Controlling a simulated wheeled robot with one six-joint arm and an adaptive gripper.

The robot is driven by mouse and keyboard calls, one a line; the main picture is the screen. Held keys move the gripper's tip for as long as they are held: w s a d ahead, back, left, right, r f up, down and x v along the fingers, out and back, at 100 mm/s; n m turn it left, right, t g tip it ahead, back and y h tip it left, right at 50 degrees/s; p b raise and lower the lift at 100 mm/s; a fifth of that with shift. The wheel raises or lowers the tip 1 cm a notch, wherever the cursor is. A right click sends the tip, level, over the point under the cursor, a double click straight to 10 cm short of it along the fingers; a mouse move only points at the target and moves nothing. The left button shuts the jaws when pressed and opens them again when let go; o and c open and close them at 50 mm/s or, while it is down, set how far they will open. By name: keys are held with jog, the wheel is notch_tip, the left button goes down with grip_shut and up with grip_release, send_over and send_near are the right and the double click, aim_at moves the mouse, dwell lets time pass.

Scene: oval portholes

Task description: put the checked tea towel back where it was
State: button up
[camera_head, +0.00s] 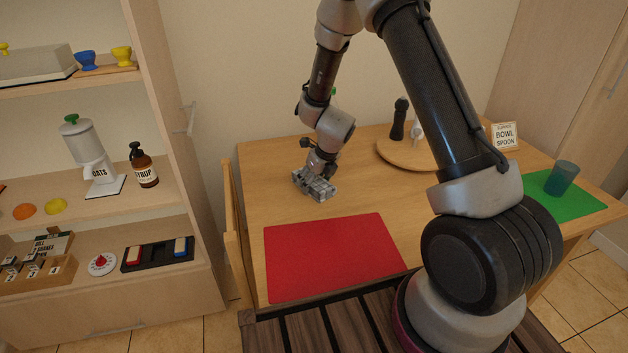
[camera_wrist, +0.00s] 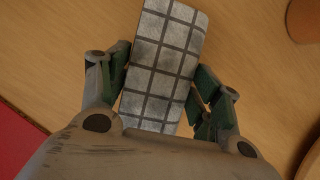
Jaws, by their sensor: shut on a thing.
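The checked tea towel (camera_wrist: 164,58) is a folded pale grey cloth with dark grid lines. In the wrist view it lies between the two fingers of my gripper (camera_wrist: 160,95), which is shut on it. In the head view my gripper (camera_head: 316,186) is low over the wooden table, just behind the red mat. The towel (camera_head: 318,190) shows there only as a small grey patch around the fingers. I cannot tell whether it touches the table.
The red mat (camera_head: 333,256) lies bare at the table's front. A round wooden board (camera_head: 400,158) with a dark mill (camera_head: 399,119) stands behind right. A green mat (camera_head: 570,200) holds a blue cup (camera_head: 562,178). A sign (camera_head: 505,136) stands at the back. Shelves (camera_head: 150,190) are at left.

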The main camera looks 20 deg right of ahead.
jog(key=o, duration=0.9)
jog(key=s+d+r+n, duration=0.2)
jog(key=s+r+n, duration=0.25)
jog(key=r, duration=0.65)
jog(key=s+d+r+n, duration=0.3)
jog(key=s+r+n, duration=0.15)
jog(key=r, duration=0.55)
jog(key=s+d+r+n, duration=0.3)
jog(key=s+r+n, duration=0.1)
jog(key=s+n, duration=0.3)
jog(key=s+d+r+n+h, duration=0.1)
jog(key=s+d+r+n, duration=0.2)
jog(key=s+n, duration=0.5)
jog(key=s+d+r+n, duration=0.3)
jog(key=s+r+n, duration=0.2)
jog(key=s, duration=0.5)
jog(key=n, duration=0.2)
jog(key=shift+d+r+n+h, duration=0.15)
jog(key=shift+r+n+h, duration=0.15)
jog(key=shift+h, duration=0.1)
